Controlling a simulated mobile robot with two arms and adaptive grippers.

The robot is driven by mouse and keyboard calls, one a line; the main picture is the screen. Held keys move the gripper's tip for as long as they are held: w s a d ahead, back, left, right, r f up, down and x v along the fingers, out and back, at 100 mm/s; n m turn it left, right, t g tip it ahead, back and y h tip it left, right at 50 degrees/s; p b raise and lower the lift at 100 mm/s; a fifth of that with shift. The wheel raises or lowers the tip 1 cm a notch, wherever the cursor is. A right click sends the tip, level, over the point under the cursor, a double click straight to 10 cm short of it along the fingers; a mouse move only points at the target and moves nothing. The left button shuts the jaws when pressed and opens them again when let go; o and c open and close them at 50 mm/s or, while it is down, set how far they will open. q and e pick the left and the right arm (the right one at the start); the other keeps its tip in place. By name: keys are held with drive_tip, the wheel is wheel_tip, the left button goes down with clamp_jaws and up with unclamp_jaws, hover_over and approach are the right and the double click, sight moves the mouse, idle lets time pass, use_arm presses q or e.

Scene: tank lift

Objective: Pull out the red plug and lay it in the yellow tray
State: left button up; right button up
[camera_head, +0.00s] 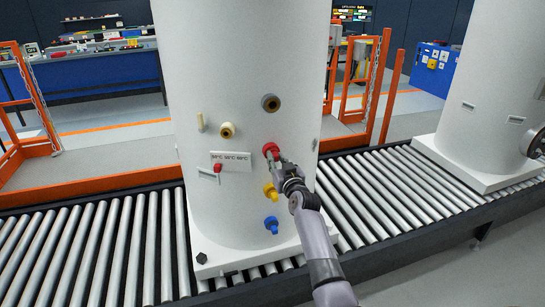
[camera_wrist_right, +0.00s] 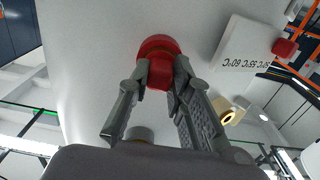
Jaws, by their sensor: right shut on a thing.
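The red plug (camera_head: 270,148) sits on the side of the white tank (camera_head: 200,90), above a yellow plug (camera_head: 270,191) and a blue plug (camera_head: 272,225). My right gripper (camera_head: 279,158) reaches it from the lower right. In the right wrist view, my right gripper (camera_wrist_right: 160,83) is shut on the red plug (camera_wrist_right: 158,47), with a finger on each side of its grip. The plug's round flange lies at the tank wall; I cannot tell whether there is a gap. My left gripper is not in view. No yellow tray shows in these frames.
The tank stands on a roller conveyor (camera_head: 110,250). A temperature label (camera_head: 231,160) with a small red knob (camera_head: 217,168) and beige fittings (camera_head: 227,130) are on the tank near the plug. A second white tank (camera_head: 490,100) stands at right. Orange rails (camera_head: 90,184) run behind.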

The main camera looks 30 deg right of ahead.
sight(276, 159)
clamp_jaws()
drive_tip(key=shift+s+p, duration=0.3)
drive_tip(key=shift+p, duration=0.05)
drive_tip(key=shift+p+v, duration=0.65)
drive_tip(key=shift+v, duration=0.35)
drive_tip(key=shift+p+v, duration=0.75)
drive_tip(key=shift+v, duration=0.45)
